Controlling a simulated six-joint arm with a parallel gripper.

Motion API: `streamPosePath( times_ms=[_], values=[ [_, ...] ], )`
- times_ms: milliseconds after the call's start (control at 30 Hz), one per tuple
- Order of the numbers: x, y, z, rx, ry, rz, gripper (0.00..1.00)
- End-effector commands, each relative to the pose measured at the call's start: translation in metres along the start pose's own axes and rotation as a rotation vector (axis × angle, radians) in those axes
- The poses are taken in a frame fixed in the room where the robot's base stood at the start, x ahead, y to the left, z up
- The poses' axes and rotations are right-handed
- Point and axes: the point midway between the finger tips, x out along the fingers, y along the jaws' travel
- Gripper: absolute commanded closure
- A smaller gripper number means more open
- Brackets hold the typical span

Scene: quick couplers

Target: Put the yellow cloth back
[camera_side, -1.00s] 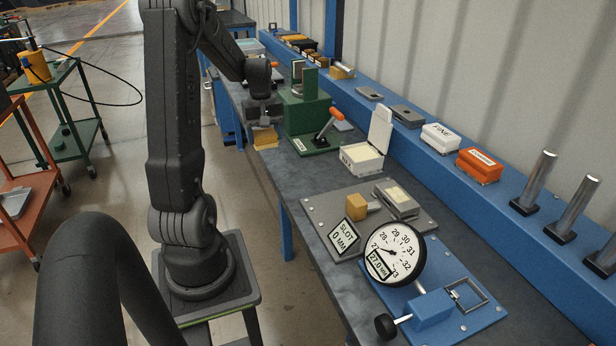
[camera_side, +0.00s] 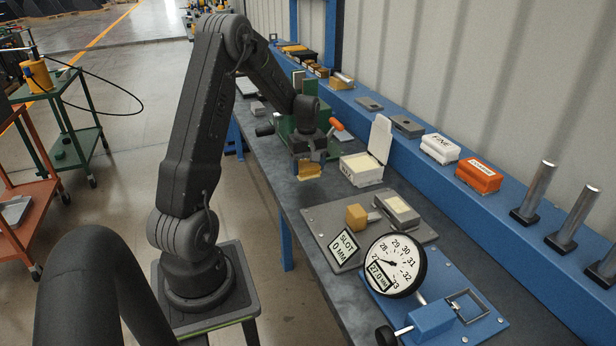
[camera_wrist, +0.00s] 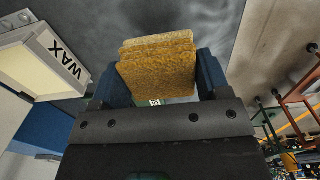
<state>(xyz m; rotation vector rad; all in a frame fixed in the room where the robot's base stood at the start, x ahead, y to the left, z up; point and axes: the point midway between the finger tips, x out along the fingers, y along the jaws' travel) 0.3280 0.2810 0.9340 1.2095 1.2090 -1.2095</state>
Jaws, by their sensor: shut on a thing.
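The yellow cloth (camera_side: 309,170) is a folded, fuzzy stack held under my gripper (camera_side: 308,164) in the side view. In the wrist view the cloth (camera_wrist: 158,66) sits between the two blue fingers of my gripper (camera_wrist: 157,80), which is shut on it. In the side view the cloth hangs over the dark bench top, in front of the green machine and left of the open white box. I cannot tell exactly how high above the bench it is.
An open white box (camera_side: 362,168) stands right of my gripper; the wrist view shows a box marked WAX (camera_wrist: 42,62). A green machine (camera_side: 287,125) is behind. A grey plate (camera_side: 330,222) with a tan block (camera_side: 356,216) and a dial gauge (camera_side: 395,264) lie nearer. Bare bench lies between.

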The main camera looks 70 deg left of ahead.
Motion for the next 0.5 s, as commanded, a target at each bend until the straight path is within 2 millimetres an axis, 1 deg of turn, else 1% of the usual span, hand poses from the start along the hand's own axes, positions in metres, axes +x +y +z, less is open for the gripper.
streamPosePath(
  times_ms=[167,333,400,500],
  values=[
    [0.012,0.002,0.001,-0.001,-0.002,-0.002,0.55],
    [0.035,0.002,0.001,-0.001,-0.003,-0.002,0.55],
    [0.038,0.002,0.001,-0.001,0.0,0.0,0.55],
    [0.037,0.002,0.0,-0.001,0.001,0.001,0.55]
  ],
)
